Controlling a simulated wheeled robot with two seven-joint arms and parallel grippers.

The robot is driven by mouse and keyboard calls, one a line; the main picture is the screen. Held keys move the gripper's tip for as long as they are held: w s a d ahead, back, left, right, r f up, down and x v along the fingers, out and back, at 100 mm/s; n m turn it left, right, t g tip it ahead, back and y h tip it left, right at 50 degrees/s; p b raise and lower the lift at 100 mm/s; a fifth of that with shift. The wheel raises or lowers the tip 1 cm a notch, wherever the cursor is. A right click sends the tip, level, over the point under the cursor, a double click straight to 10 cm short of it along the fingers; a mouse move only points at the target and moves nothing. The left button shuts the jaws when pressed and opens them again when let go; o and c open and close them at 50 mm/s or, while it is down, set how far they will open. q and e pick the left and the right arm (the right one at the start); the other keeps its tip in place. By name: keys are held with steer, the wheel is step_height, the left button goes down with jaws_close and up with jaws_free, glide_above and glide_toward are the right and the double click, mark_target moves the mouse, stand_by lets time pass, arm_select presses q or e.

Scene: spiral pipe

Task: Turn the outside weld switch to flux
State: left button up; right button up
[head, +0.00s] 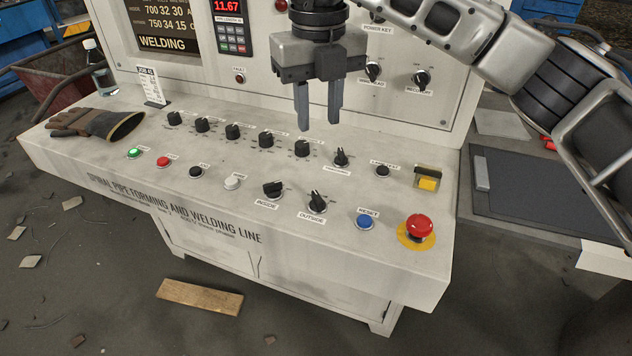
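The outside weld switch (317,201) is a black rotary knob near the front of the sloped console (120,205), above a label reading OUTSIDE. Its pointer leans to the upper left; its position markings are too small to read. The similar inside switch (273,188) sits just left of it. My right gripper (318,118) hangs fingers down above the back of the console, well behind and above the outside switch. Its two fingers are apart with nothing between them. My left gripper is not in view.
A blue reset button (365,221) and a red emergency stop (419,227) lie right of the switch. A white button (232,182) lies to the left. A row of black knobs (266,138) runs behind. A work glove (97,124) lies at the console's left end.

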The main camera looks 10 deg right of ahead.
mark_target(318, 196)
step_height(318, 196, down, 16)
steer(key=shift+r+p, duration=0.25)
steer(key=shift+p, duration=0.55)
jaws_close()
